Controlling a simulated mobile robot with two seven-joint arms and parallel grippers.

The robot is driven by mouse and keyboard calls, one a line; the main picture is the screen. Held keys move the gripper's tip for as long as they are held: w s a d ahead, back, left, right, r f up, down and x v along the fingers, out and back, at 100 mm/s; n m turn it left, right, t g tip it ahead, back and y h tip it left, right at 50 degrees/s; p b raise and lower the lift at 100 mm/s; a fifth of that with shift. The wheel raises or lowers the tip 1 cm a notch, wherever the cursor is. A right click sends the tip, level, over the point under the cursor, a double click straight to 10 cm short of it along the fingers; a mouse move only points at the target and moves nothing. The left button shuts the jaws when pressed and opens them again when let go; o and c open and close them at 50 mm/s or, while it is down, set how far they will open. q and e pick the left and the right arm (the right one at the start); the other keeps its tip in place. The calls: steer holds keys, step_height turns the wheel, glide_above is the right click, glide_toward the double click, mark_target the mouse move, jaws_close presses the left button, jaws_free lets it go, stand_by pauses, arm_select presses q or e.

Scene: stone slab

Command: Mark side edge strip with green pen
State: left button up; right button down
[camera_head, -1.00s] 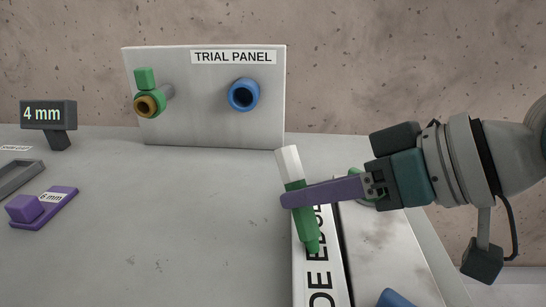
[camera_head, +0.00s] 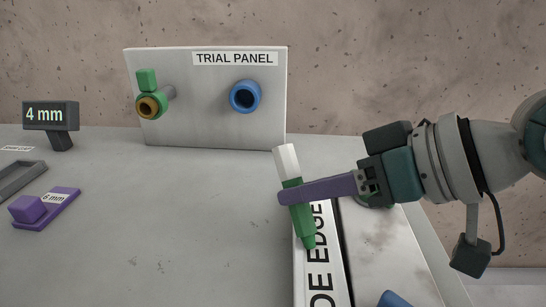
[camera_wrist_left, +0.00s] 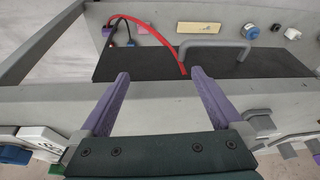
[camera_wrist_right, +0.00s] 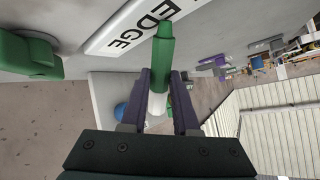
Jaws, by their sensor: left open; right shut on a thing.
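The green pen (camera_head: 301,212), with a white upper end, is held tilted slightly in my right gripper (camera_head: 290,196). Its green tip points down at the white side edge strip (camera_head: 321,270), which has black lettering partly hidden by the pen and fingers. The tip appears at or just above the strip; I cannot tell whether it touches. In the right wrist view the pen (camera_wrist_right: 163,65) sits between the purple fingers, its tip by the strip (camera_wrist_right: 140,25). My left gripper (camera_wrist_left: 160,95) is open and empty, above a grey rail and a black mat; it is outside the head view.
A white trial panel (camera_head: 210,125) with a green-and-yellow fitting (camera_head: 150,106) and a blue ring (camera_head: 245,96) stands at the back. A 4 mm display (camera_head: 50,116) and a purple 6 mm block (camera_head: 44,207) are at left. The slab's middle is clear.

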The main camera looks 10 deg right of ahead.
steer(key=shift+w+f, duration=0.1)
steer(key=shift+w, duration=0.05)
step_height(320, 180, up, 7)
steer(key=p, duration=0.8)
steer(key=s+d+r+n+p, duration=0.1)
steer(key=s+d+r+p, duration=0.2)
steer(key=r, duration=0.7)
steer(key=s+d+r+g+y+p, duration=0.15)
steer(key=s+r+p, duration=0.25)
steer(key=r, duration=0.6)
steer(key=s+d+r+n+h+p, duration=0.1)
steer(key=s+d+r+p, duration=0.25)
steer(key=r, duration=0.65)
step_height(320, 180, up, 32)
steer(key=p, duration=3.7)
steer(key=shift+w+a, duration=0.2)
steer(key=shift+a, duration=0.25)
